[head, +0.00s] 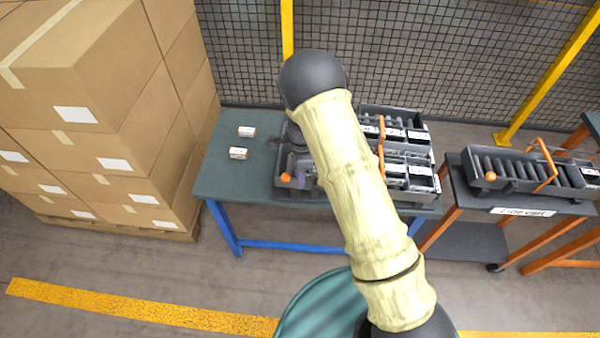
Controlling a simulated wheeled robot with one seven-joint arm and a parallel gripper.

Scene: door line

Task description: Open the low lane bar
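A dark lane unit (421,181) stands on the green-topped table, with rollers and several small white-labelled bins. An orange bar (381,142) stands across its lanes, and an orange knob (285,177) shows at its near left corner. I cannot tell which part is the low lane bar, or whether it is open. My pale arm covers the middle of the unit. A small grey-purple shape just left of the arm, over the unit's left end, may be part of my gripper. Its fingers are not clear, so its opening and any contact are hidden.
Two small white boxes (238,153) lie on the table's (222,180) left part. Stacked cartons (110,110) stand left. A cart (470,205) at right carries a roller lane (510,168) with another orange bar (545,165) and knob. A mesh fence (420,50) runs behind.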

